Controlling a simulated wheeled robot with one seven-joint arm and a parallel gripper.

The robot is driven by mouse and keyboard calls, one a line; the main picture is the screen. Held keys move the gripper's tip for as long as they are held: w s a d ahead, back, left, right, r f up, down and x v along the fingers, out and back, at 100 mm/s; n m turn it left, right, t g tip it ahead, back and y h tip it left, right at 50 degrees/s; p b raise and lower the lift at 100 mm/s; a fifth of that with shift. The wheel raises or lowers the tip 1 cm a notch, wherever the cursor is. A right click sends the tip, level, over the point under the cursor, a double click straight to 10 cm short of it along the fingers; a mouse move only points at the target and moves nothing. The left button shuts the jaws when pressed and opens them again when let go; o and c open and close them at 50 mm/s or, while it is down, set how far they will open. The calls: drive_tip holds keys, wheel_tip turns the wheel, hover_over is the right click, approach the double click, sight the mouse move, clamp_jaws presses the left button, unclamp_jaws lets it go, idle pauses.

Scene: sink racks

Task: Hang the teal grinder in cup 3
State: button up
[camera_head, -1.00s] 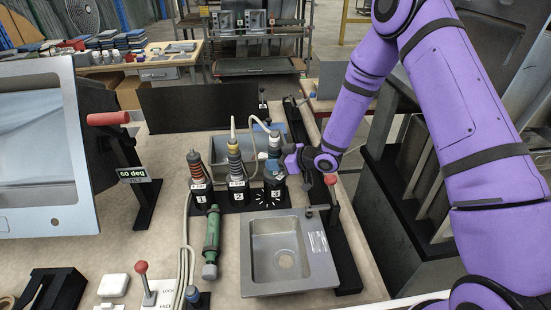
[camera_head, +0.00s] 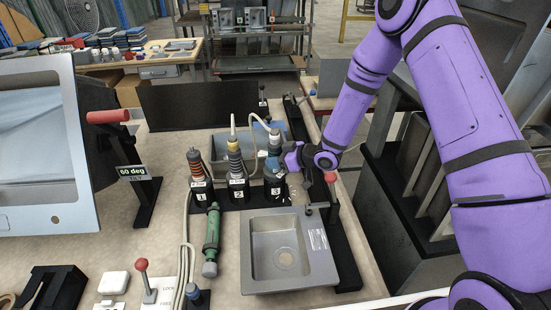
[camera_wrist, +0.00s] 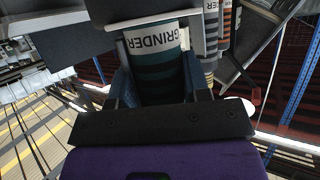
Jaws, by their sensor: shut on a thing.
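The teal grinder (camera_head: 274,148) stands upright at cup 3 (camera_head: 275,192), the rightmost cup of the black holder. Its lower body lines up with the cup, and I cannot tell how deep it sits. My gripper (camera_head: 284,161) reaches it from the right and is shut on it.
Cups 1 (camera_head: 201,197) and 2 (camera_head: 237,192) hold orange-banded and yellow-banded tools. A green tool (camera_head: 212,235) lies in front. A metal sink (camera_head: 283,287) is in front of cup 3, with a red-knobbed lever (camera_head: 330,177) to the right. Cables run behind the tools.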

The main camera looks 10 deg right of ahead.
idle(0.4)
drive_tip(key=shift+f, duration=0.6)
drive_tip(key=o, duration=1.3)
drive_tip(key=shift+c, duration=0.2)
drive_tip(key=v, duration=1)
drive_tip(key=shift+d, duration=0.35)
drive_tip(key=shift+r, duration=0.15)
